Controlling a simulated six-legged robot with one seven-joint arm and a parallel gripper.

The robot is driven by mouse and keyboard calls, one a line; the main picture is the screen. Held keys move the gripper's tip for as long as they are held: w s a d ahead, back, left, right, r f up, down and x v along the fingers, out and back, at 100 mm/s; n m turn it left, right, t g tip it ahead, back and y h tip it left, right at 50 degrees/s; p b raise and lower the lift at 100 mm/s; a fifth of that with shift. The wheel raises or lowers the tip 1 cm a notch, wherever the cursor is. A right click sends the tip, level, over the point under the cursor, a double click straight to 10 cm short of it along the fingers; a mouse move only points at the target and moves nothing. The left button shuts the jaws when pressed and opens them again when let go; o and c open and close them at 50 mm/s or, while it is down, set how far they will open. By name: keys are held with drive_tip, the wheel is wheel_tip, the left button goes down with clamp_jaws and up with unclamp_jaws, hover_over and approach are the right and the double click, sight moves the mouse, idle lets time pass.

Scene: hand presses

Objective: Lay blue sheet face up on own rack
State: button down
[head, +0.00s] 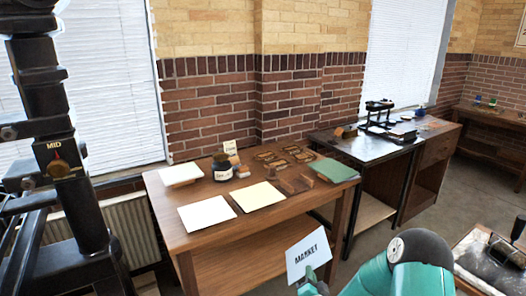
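A pale bluish-white sheet (308,253) printed "MARKET" stands tilted in front of the near table, its print facing me. My gripper (309,276) is mostly hidden behind my teal arm; a small green fingertip overlaps the sheet's lower edge and appears to pinch it. No drying rack can be clearly made out in this view.
A wooden table (245,240) holds a white sheet (207,214), a cream sheet (258,196), a dark ink jar (222,168), wooden blocks and a green book (333,170). A black press (70,170) marked "MID" stands at left. A second table (365,145) stands behind, right.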

drive_tip(key=m, duration=0.9)
